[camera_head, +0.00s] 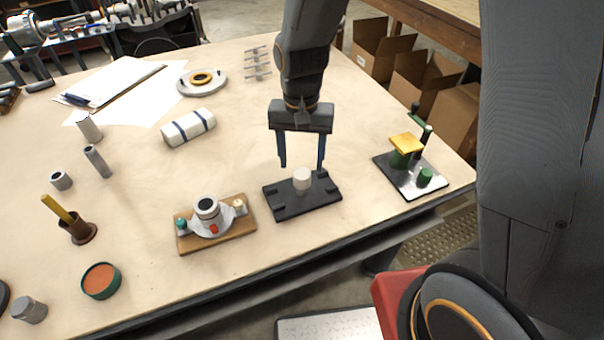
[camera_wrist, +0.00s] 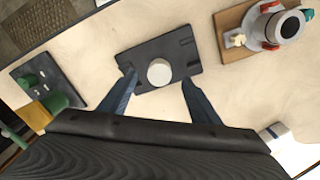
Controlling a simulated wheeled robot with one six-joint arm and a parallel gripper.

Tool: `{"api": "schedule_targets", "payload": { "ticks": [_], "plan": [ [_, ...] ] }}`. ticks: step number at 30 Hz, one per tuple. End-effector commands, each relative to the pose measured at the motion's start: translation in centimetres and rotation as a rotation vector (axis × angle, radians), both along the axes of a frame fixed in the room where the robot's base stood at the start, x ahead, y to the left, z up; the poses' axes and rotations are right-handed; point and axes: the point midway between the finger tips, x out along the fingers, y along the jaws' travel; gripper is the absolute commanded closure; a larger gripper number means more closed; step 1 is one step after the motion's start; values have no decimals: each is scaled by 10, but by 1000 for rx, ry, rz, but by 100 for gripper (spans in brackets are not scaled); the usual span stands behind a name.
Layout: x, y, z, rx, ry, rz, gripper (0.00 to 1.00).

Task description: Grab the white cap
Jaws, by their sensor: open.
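The white cap (camera_head: 302,180) is a small upright cylinder on a dark rectangular base plate (camera_head: 275,203) near the front of the table. In the wrist view the cap (camera_wrist: 159,72) shows from above, between and just beyond the fingertips. My gripper (camera_head: 302,166) points down above the plate with its two blue fingers apart. In the head view the fingers hang on either side of the cap, a little above or behind it. Nothing is between the fingers that they touch, as far as I can tell.
A wooden board (camera_head: 244,227) with a grey casing part (camera_head: 207,211) lies left of the plate. A metal plate with green parts (camera_head: 408,184) lies to the right. A white roll (camera_head: 188,128) lies behind left. Bare tabletop surrounds the dark plate.

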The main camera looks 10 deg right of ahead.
Motion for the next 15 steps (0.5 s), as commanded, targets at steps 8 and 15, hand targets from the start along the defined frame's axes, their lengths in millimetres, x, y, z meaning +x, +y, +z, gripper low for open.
{"api": "schedule_targets", "payload": {
  "ticks": [8, 15],
  "plan": [
    [1, -1, -20, -1, 3, 0, 43],
    [4, -1, -47, 0, 2, 1, 43]
  ]
}}
